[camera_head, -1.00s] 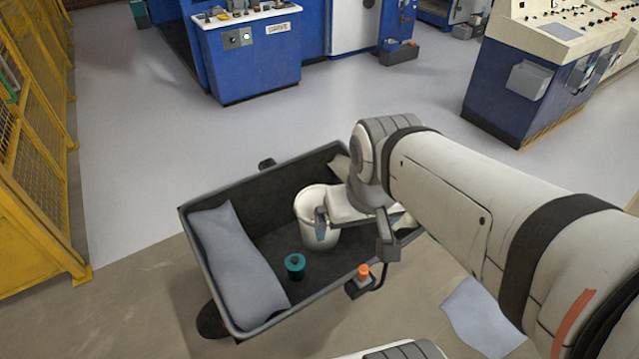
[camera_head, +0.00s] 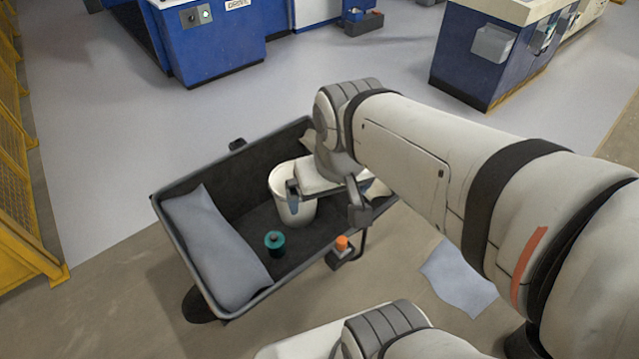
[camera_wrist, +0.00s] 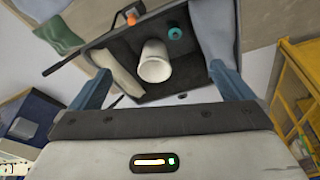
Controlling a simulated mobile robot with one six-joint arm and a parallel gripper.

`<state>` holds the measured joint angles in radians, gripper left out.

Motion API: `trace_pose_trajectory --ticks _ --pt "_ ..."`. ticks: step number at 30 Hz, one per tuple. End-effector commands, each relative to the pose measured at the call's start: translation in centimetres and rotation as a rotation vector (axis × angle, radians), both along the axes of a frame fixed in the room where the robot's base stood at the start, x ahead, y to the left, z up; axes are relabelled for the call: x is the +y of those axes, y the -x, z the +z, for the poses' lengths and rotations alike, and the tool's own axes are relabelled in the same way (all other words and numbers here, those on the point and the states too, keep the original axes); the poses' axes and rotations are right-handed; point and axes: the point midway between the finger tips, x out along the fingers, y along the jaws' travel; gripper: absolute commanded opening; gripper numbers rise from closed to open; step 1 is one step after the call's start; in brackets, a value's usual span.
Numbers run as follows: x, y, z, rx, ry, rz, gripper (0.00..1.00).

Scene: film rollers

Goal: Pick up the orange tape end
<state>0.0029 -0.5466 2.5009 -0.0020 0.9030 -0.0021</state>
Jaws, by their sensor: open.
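A small orange piece (camera_head: 342,242) sits upright on a grey block at the near right rim of a dark cart (camera_head: 172,232). I cannot tell if it is a tape end. It also shows at the top of the wrist view (camera_wrist: 131,17). My gripper (camera_wrist: 160,70) is open and empty, with two blue-grey fingers wide apart. It hangs over the cart's right part, beyond the orange piece in the head view. A white bucket (camera_head: 296,212) stands in the cart, seen between the fingers in the wrist view (camera_wrist: 154,62).
A teal spool (camera_head: 275,243) and a grey sack (camera_head: 220,255) lie in the cart. A grey sheet (camera_head: 458,277) lies on the floor at right. A yellow fence (camera_head: 22,200) stands at left and blue machines (camera_head: 205,45) at the back. The floor behind the cart is clear.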

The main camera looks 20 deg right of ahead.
Motion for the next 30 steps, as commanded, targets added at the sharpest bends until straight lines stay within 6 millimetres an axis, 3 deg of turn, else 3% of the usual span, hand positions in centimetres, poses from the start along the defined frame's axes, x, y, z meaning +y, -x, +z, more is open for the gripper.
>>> trace_pose_trajectory --ticks 8,14,17,24,30 --pt "0.0 0.0 0.0 0.000 0.000 0.000 1.00" --pt "-0.3 -0.8 -1.5 0.014 -0.005 -0.029 0.85" --pt "-0.9 -2.5 -4.4 0.039 -0.017 -0.089 0.77" --pt "-3.7 -8.4 -14.5 0.117 -0.055 -0.319 0.57" --pt "-6.6 -12.6 -24.4 0.180 -0.084 -0.515 0.56"
